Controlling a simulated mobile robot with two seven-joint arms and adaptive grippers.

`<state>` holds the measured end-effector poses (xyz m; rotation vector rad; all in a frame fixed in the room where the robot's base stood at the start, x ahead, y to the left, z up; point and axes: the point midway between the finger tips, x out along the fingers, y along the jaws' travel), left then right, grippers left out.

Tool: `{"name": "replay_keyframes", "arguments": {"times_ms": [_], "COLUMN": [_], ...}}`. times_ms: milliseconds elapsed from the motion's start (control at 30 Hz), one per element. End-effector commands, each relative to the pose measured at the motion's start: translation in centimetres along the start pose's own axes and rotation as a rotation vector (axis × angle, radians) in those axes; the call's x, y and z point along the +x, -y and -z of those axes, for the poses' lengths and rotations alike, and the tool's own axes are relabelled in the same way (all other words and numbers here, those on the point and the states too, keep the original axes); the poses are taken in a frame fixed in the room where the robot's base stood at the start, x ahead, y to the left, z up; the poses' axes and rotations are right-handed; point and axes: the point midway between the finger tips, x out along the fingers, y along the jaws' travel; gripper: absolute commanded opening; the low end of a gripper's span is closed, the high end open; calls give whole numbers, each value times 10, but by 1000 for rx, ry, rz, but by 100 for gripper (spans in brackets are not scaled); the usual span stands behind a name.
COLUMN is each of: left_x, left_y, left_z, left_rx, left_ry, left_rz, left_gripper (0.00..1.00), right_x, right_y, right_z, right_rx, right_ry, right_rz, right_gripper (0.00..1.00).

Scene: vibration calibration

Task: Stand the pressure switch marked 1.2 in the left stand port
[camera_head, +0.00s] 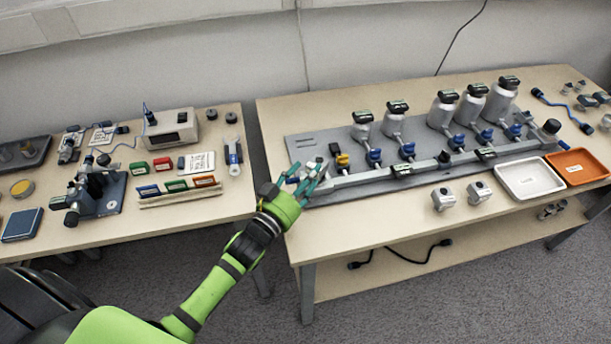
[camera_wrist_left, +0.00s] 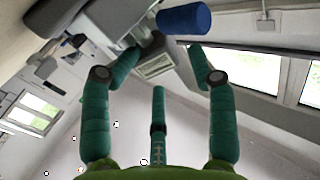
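My left gripper (camera_head: 302,183) is at the left end of the grey manifold (camera_head: 372,179). Its teal fingers are spread, with a pale fitting and a bit of blue among them. In the left wrist view, the open fingers (camera_wrist_left: 160,52) stand apart, with a grey part bearing a light label (camera_wrist_left: 155,66) between or behind them; contact is unclear. A blue cylinder (camera_wrist_left: 185,19) shows beyond the right finger. Several black-topped grey devices (camera_head: 445,107) stand on the manifold's board. No 1.2 marking is readable, and I cannot tell which part is the left stand port. My right gripper is not in view.
Two silver blocks (camera_head: 443,199) sit at the right table's front. A white tray (camera_head: 530,179) and an orange tray (camera_head: 580,166) lie right of them. The left table holds a microscope-like instrument (camera_head: 95,190) and a beige box (camera_head: 171,128). A gap separates the tables.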

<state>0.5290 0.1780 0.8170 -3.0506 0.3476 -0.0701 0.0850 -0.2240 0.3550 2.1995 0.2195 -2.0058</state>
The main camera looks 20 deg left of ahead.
Motion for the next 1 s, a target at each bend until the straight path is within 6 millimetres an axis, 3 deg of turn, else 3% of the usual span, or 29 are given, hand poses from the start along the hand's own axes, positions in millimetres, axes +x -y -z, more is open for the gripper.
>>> {"name": "replay_keyframes", "arguments": {"times_ms": [267, 700, 1000], "left_x": [-14, -98, -120], "left_y": [0, -1, -1], "left_z": [-6, -2, 0], "left_rx": [0, -1, 1], "left_ry": [14, 7, 1], "left_rz": [2, 0, -1], "left_gripper": [60, 60, 60], "right_x": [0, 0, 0], "right_y": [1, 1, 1], "right_z": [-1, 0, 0], "right_rx": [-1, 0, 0], "right_ry": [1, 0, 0], "right_rz": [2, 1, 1], "right_gripper": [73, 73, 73]}}
